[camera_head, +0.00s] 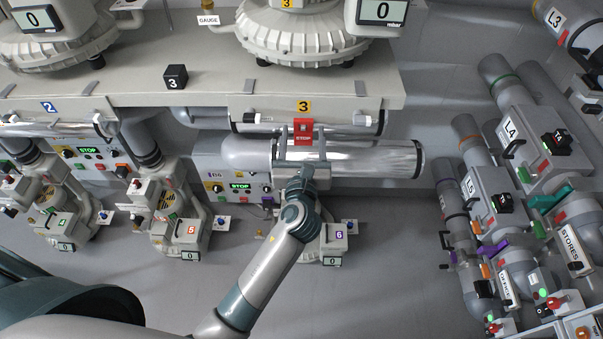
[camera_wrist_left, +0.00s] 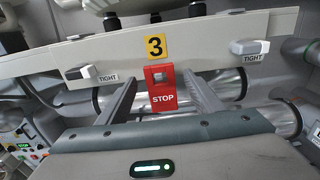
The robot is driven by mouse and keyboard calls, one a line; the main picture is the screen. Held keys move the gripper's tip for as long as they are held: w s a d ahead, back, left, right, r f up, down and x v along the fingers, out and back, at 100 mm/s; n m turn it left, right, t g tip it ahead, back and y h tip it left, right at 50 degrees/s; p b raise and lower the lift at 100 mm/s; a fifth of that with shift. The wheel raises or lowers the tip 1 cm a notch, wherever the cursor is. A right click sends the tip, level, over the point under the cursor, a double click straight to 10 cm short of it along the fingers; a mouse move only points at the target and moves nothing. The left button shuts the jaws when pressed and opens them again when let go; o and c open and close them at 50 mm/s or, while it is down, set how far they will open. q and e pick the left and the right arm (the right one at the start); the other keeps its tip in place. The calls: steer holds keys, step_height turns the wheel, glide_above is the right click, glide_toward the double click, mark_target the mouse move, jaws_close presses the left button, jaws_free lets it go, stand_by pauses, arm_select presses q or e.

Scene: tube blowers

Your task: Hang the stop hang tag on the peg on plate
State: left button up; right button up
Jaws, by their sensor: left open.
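The red stop hang tag (camera_head: 303,131) with white STOP lettering is upright against the front plate (camera_head: 335,107), just below a yellow 3 label. In the left wrist view the tag (camera_wrist_left: 162,95) has a pale opening near its top. I cannot clearly make out the peg or whether it passes through that opening. My left gripper (camera_head: 299,134) is open, its two fingers pointing at the plate. In the left wrist view its fingers (camera_wrist_left: 160,86) stand on either side of the tag, with gaps, not gripping it. My right gripper is not in view.
Two latches marked TIGHT (camera_wrist_left: 90,72) (camera_wrist_left: 248,47) flank the tag on the plate. A shiny horizontal tube (camera_head: 375,158) runs below it. A black cube marked 3 (camera_head: 176,77) sits on the shelf above. Pipes and valves crowd the right side.

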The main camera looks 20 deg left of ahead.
arm_select(q)
steer(key=b+v, duration=0.5)
steer(key=v, duration=1.1)
steer(key=shift+s, duration=0.15)
